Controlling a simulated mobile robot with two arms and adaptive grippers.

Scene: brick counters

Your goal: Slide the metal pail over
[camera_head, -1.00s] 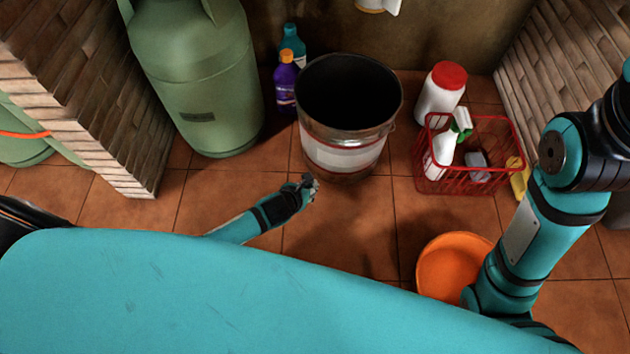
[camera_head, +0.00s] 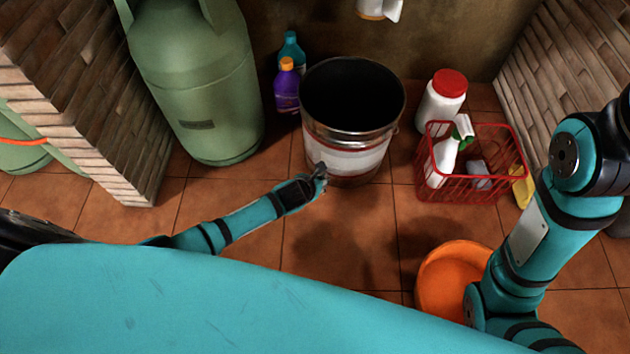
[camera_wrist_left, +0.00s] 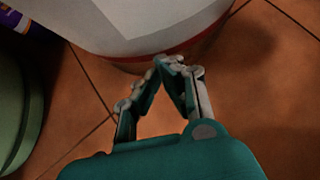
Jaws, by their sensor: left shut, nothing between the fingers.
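The metal pail (camera_head: 346,140) stands upright on the tiled floor, open at the top, with a dark inside and a white and red label band. My left gripper (camera_head: 320,172) is shut and empty at the lower front left of the pail. In the left wrist view the pail's lower wall (camera_wrist_left: 150,25) fills the top, and the closed fingertips (camera_wrist_left: 168,62) are at its lower edge; I cannot tell whether they touch it. My right arm comes in at the right, but its gripper is out of view.
A green gas cylinder (camera_head: 205,90) and purple bottle (camera_head: 286,90) stand left of the pail. A red basket (camera_head: 470,185) and white red-capped jar (camera_head: 440,103) stand to its right. An orange bowl (camera_head: 435,275) sits at front right. The floor before the pail is clear.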

